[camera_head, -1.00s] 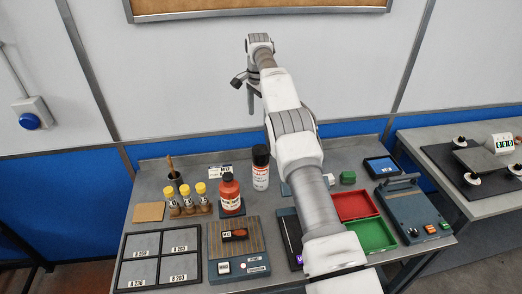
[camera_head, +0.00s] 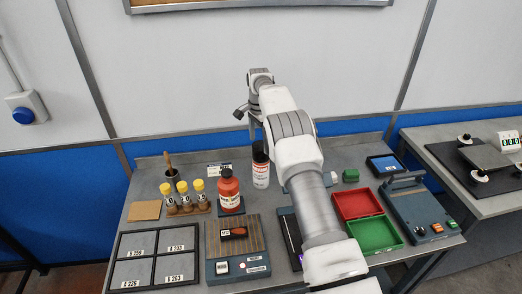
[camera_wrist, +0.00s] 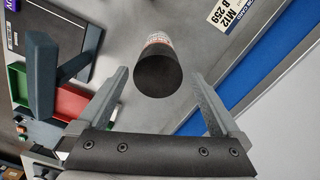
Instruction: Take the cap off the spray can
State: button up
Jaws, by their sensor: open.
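The spray can (camera_head: 261,173) stands upright on the bench right of the red bottle. It has a white body with a red and black label and a black cap (camera_head: 259,149). In the wrist view the black cap (camera_wrist: 159,73) faces the camera, with part of the can's label (camera_wrist: 158,42) beyond it. My gripper (camera_wrist: 158,80) is open, one finger on each side of the cap with gaps on both sides. In the head view my gripper (camera_head: 253,130) is above and behind the can's top, small and partly hidden by my arm.
A red bottle (camera_head: 230,191) stands close left of the can. Yellow-capped vials (camera_head: 183,202) stand farther left. Red (camera_head: 356,204) and green (camera_head: 374,233) trays and a blue-grey device (camera_head: 418,213) lie right. The blue wall panel (camera_head: 75,190) is close behind the bench.

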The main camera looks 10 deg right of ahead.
aim_at(260, 146)
notch_tip(260, 146, down, 4)
jog(key=shift+d+f+p, duration=0.1)
jog(key=shift+f+p, duration=0.05)
jog(key=shift+p, duration=0.2)
jog(key=shift+c, duration=0.3)
jog(key=c, duration=1.1)
